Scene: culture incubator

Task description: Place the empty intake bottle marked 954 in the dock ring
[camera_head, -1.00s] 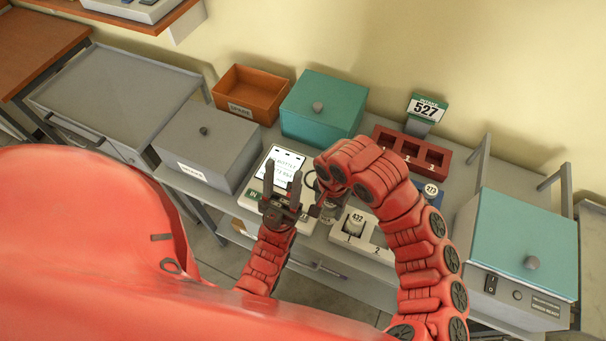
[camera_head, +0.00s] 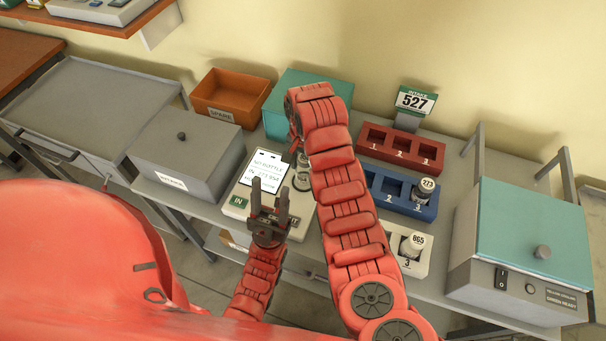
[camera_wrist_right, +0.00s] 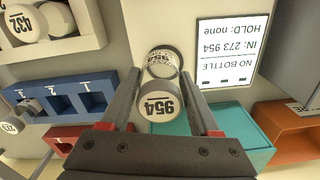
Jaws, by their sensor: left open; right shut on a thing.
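The bottle marked 954 (camera_wrist_right: 158,106) is between the fingers of my right gripper (camera_wrist_right: 160,100) in the right wrist view, its grey cap facing the camera. The right gripper is shut on it. A round rim shows beyond the cap in the wrist view; I cannot tell whether the bottle is inside the dock ring. The dock screen (camera_head: 264,171) reads NO BOTTLE. My left gripper (camera_head: 269,192) is open and empty in front of the dock.
Bottle 273 (camera_head: 424,189) stands in the blue rack (camera_head: 408,207). The red rack (camera_head: 375,136) looks empty. Teal box (camera_head: 290,90), grey box (camera_head: 165,150) and orange SPARE bin (camera_head: 208,100) stand around the dock.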

